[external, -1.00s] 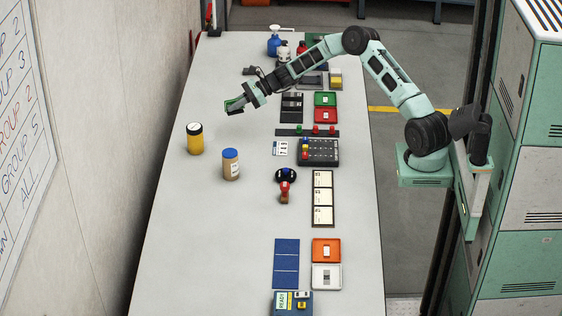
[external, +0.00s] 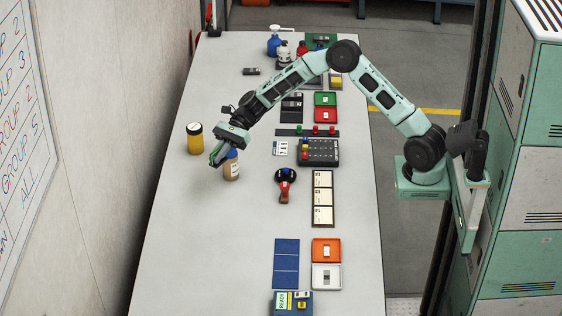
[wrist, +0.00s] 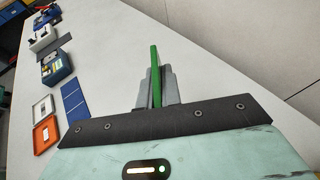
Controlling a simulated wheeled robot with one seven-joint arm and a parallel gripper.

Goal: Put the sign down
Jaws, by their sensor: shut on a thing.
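My gripper (external: 219,158) is above the left part of the long table (external: 220,270), beside the blue-capped jar (external: 232,170) and partly in front of its cap. It is shut on a thin green sign, which shows edge-on between the fingers in the wrist view (wrist: 155,76). The sign's face is turned away, so I cannot read it. In the external view the sign is mostly hidden by my gripper, and I cannot tell whether my gripper touches the jar.
A yellow jar with a black lid (external: 195,138) stands just left of my gripper. Blue panels (external: 286,263), an orange tray (external: 326,250) and a white tray (external: 326,277) lie toward the near right. The table's near left is clear.

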